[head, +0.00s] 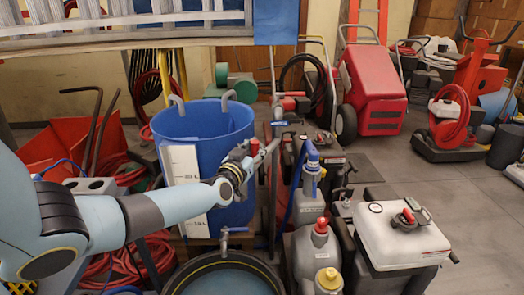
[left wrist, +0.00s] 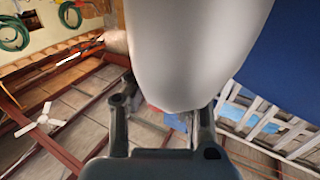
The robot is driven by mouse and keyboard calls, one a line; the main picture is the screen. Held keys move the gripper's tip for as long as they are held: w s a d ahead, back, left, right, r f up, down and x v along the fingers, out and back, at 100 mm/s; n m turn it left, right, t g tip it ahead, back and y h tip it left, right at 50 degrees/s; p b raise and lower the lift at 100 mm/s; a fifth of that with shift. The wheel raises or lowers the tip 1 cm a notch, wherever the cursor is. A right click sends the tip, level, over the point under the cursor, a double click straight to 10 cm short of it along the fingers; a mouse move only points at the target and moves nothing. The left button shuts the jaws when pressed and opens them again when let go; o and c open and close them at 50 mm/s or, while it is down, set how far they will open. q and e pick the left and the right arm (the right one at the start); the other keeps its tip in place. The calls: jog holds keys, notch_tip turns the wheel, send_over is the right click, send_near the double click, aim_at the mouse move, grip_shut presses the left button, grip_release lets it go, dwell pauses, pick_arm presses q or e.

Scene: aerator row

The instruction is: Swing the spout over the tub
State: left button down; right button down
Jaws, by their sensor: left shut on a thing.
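A grey metal spout (head: 269,150) shows in the head view, slanting from my left gripper up to a standing pipe on its right. My left gripper (head: 246,161) is shut on the spout, close by the front right side of a tall blue tub (head: 222,117). A round dark-rimmed tub (head: 252,261) stands low in the foreground, below my left forearm, with a small tap at its back rim. In the left wrist view a large pale rounded shape fills the top middle and hides much of the grip between the dark fingers (left wrist: 163,122). My right gripper is in neither view.
Grey bottles (head: 309,252) and a white-topped machine (head: 399,234) crowd the space right of the spout. Red hoses (head: 113,270) lie at the left under my arm. A red wheeled machine (head: 372,90) stands behind. Open floor (head: 480,235) lies at the right.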

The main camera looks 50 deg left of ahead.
pick_arm(q)
jog(key=shift+s+a+f, duration=0.1)
jog(key=shift+s+f, duration=0.15)
jog(key=shift+f, duration=0.1)
jog(key=c, duration=1.7)
grip_release()
jog(key=o, duration=0.5)
jog(key=shift+s+a+r, duration=0.1)
jog(key=shift+s+r, duration=0.15)
jog(key=shift+c, duration=0.2)
jog(key=shift+o, duration=0.6)
jog(key=shift+w, duration=0.2)
jog(key=v, duration=1.2)
